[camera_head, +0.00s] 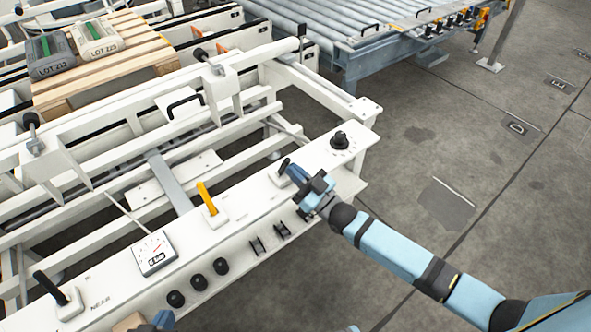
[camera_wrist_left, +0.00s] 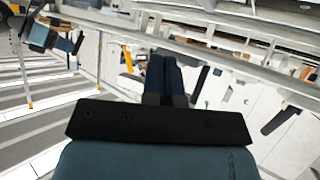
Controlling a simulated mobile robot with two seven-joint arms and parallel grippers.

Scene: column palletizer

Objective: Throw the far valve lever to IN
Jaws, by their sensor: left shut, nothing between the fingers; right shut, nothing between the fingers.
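The far valve lever (camera_head: 284,166) has a black handle on a white base near the far right end of the white control panel (camera_head: 240,215). My right gripper (camera_head: 297,174) is shut and empty, its blue fingertips right beside this handle. I cannot tell whether they touch. The lever's IN mark is not readable. My left gripper (camera_head: 163,319) only just shows at the bottom edge; its shut, empty fingers show in the left wrist view (camera_wrist_left: 164,75). The near lever (camera_head: 50,288), black, leans to the upper left beside the NEAR label; a black lever (camera_wrist_left: 281,120) shows in the wrist view.
A yellow lever (camera_head: 207,198) stands between the black ones. A gauge (camera_head: 154,253), several black knobs (camera_head: 198,282) and a round black dial (camera_head: 340,140) are on the panel. A wooden pallet (camera_head: 110,70) carries sacks (camera_head: 97,38). Floor at right is open.

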